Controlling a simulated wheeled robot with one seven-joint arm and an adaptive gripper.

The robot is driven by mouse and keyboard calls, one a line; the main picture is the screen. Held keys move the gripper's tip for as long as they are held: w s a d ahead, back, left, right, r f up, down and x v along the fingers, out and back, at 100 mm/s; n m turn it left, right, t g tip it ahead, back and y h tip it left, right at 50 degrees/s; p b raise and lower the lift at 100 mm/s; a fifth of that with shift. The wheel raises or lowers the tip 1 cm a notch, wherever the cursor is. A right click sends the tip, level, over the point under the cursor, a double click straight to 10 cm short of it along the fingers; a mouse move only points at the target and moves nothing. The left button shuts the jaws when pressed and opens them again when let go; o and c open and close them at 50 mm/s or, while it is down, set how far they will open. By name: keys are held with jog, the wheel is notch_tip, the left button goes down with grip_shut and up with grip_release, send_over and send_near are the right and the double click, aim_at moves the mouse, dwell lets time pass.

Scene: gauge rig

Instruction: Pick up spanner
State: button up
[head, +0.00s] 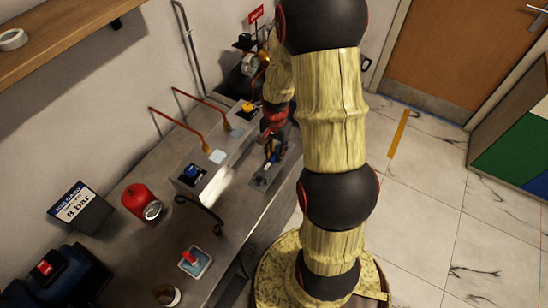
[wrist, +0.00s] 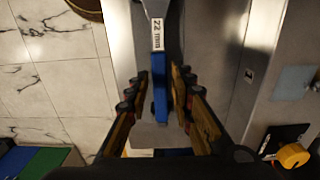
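The spanner (wrist: 160,100) has a blue handle and a white label reading 22 mm, with its grey metal end toward the top edge of the wrist view. It lies over a grey metal surface. My gripper (wrist: 160,76) is open, with one finger on each side of the blue handle and a narrow gap on both sides. In the head view my gripper (head: 272,152) is low over the bench's right part, beside the metal rig. The spanner is hard to make out there. Whether the fingertips are level with the handle is unclear.
The grey metal rig (head: 213,185) with copper pipes stands left of my gripper. A yellow knob (wrist: 293,155) shows in the wrist view. A red canister (head: 138,197), an 8 bar card (head: 80,208) and a small tray (head: 195,262) occupy the bench's left part.

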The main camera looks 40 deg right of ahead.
aim_at(275, 154)
grip_shut()
dwell(0.7)
jog(key=shift+r, duration=0.55)
notch_tip(275, 154, up, 3)
jog(key=shift+w+f+p, duration=0.1)
jog(key=shift+f+p, duration=0.1)
jog(key=shift+p, duration=0.35)
jog(key=s+a+r+p, duration=0.2)
jog(key=s+a+r, duration=0.4)
jog(key=s+r, duration=0.3)
jog(key=shift+s+a+r, duration=0.15)
jog(key=shift+s+r, duration=0.05)
jog(key=shift+s, duration=1.65)
